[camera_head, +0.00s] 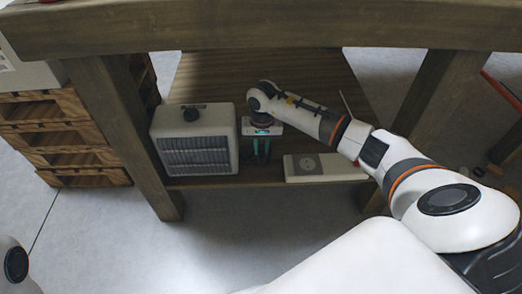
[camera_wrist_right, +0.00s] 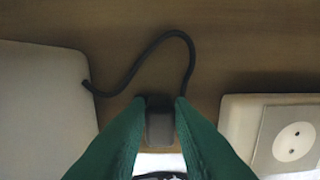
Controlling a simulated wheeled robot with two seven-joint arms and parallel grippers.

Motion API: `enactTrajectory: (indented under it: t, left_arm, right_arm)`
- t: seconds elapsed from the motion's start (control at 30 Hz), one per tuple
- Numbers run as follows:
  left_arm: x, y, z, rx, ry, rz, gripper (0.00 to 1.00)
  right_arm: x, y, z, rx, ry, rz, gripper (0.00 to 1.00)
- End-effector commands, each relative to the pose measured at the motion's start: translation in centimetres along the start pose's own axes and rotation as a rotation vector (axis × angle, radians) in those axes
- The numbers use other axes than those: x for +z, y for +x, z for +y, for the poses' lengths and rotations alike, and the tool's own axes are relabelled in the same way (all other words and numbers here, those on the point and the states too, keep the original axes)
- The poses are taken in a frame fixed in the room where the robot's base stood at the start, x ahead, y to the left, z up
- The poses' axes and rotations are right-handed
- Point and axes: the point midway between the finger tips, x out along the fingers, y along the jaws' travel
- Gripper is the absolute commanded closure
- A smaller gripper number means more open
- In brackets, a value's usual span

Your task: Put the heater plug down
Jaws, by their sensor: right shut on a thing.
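My right gripper (camera_head: 262,158) reaches under the tabletop with its green fingers pointing down, between the heater and the socket block. In the right wrist view its fingers are shut on the dark grey heater plug (camera_wrist_right: 160,126). A black cord runs from the plug in a loop to the heater. The white heater (camera_head: 195,142) stands on the lower shelf, left of the gripper; its pale side (camera_wrist_right: 42,95) fills the left of the wrist view. The white socket block (camera_head: 310,168) lies to the right, its round socket (camera_wrist_right: 292,142) empty. My left gripper is out of the picture.
The wooden lower shelf (camera_head: 260,177) has bare room between heater and socket block, and behind them. The thick tabletop edge (camera_head: 270,28) hangs above my arm. Table legs (camera_head: 120,130) stand at both sides, and wooden crates (camera_head: 65,140) are stacked at the left.

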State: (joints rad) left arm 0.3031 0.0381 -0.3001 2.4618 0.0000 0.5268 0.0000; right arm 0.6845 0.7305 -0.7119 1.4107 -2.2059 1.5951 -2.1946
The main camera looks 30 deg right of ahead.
Motion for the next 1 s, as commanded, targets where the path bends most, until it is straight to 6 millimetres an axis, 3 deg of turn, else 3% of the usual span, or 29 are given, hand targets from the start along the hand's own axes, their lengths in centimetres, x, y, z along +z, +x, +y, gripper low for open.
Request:
enactTrajectory:
  t: [0.73, 0.77, 0.8, 0.9, 1.0]
  left_arm:
    - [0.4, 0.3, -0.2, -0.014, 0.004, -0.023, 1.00]
    - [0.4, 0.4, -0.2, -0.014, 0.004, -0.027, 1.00]
    - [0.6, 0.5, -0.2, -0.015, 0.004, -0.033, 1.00]
    - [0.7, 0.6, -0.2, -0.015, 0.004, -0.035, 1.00]
    - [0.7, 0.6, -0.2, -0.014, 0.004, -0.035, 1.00]
  right_arm:
    - [-0.5, 2.0, 0.1, -0.001, -0.005, 0.012, 1.00]
    - [-0.5, 2.0, 0.1, -0.001, -0.005, 0.012, 0.76]
    - [-0.5, 2.0, 0.2, 0.000, -0.005, 0.012, 0.70]
    - [-0.4, 1.9, 0.1, 0.000, -0.003, 0.010, 0.57]
    - [-0.3, 1.7, 0.1, 0.000, -0.003, 0.007, 0.57]
